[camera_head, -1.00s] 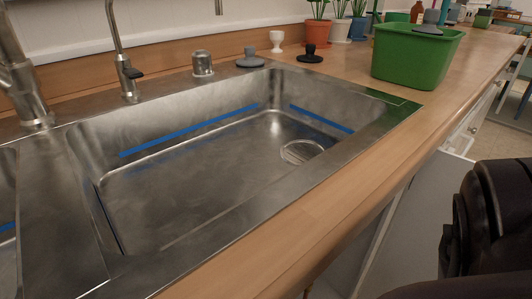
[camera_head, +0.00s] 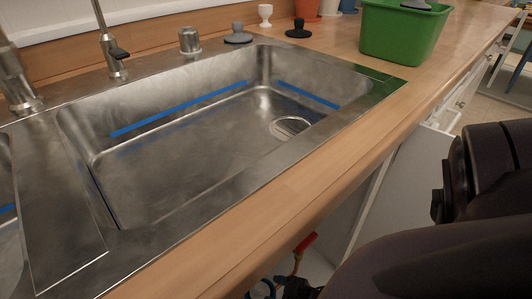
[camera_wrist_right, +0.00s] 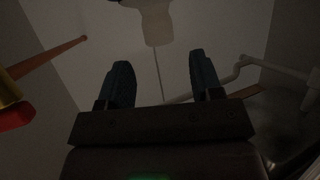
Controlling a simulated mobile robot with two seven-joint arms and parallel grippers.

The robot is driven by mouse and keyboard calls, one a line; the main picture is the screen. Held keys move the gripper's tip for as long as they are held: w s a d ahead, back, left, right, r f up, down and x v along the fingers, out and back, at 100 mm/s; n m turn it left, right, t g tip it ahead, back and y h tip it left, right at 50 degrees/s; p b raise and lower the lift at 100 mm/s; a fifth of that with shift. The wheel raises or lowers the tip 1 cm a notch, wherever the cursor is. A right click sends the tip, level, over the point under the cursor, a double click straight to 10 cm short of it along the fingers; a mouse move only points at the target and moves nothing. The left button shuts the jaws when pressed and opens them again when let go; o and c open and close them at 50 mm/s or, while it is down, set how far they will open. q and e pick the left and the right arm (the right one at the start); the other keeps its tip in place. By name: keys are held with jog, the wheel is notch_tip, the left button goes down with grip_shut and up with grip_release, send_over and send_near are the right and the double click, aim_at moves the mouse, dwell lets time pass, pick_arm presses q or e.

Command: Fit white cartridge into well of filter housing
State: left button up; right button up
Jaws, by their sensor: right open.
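My right gripper (camera_wrist_right: 161,68) is open, its two dark blue fingers spread with nothing between them. It points into a dim cabinet space. A pale, rounded fitting (camera_wrist_right: 155,18) hangs at the top centre, beyond the fingertips; I cannot tell whether it is the filter housing. I cannot make out a white cartridge or a well in either view. My left gripper is not in view.
A pale pipe (camera_wrist_right: 235,70) bends at the right. A red-and-brass fitting (camera_wrist_right: 12,105) is close at the left. In the head view, the steel sink (camera_head: 180,150) is empty, and a green bin (camera_head: 400,32) stands on the wooden counter (camera_head: 300,190).

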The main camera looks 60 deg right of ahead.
jog(key=p+v, duration=0.1)
jog(key=v, duration=0.5)
dwell(0.5)
